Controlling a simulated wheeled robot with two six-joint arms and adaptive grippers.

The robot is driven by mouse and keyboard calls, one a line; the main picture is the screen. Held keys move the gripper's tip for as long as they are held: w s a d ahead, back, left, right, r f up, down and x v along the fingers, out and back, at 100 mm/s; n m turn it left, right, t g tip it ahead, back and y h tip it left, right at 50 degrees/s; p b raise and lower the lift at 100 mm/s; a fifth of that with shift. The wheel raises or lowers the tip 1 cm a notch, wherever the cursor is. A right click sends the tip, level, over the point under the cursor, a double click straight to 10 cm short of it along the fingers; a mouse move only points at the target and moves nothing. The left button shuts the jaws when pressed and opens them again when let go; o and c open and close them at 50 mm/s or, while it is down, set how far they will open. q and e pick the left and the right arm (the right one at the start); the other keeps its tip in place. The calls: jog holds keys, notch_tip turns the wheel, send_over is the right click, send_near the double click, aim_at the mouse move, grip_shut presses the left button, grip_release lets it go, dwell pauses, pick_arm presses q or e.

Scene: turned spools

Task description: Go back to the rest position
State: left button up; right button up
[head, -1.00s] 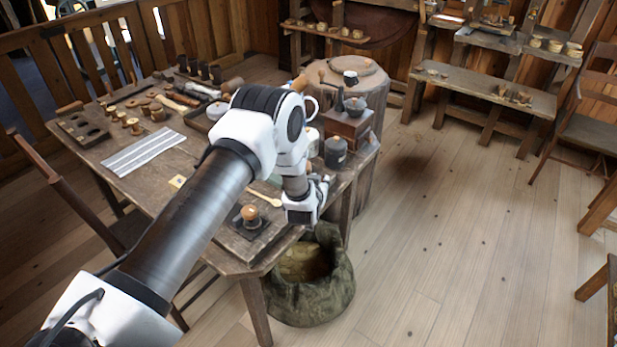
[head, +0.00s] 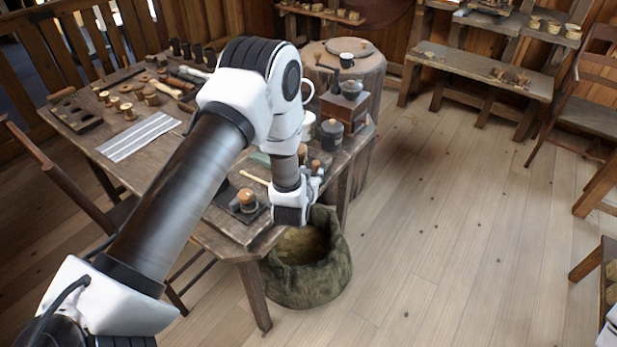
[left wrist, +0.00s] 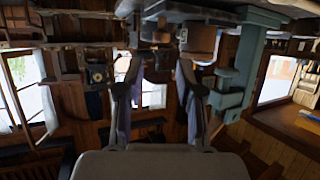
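My left arm comes in from the left of the head view, over the workbench (head: 200,237). Its left gripper (head: 293,208) hangs at the bench's front right corner, above the open cloth sack (head: 318,286); its fingers are mostly hidden there. In the left wrist view the two fingers of the left gripper (left wrist: 156,82) stand apart with nothing between them. That view looks upside down.
On the bench lie a striped cloth (head: 139,137), several turned spools and tools. A wooden-based grinder (head: 347,108) and a dark canister (head: 331,134) stand near its right edge. A round stump table (head: 362,72) stands behind.

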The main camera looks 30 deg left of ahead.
pick_arm(q)
jog(key=shift+v, duration=1.75)
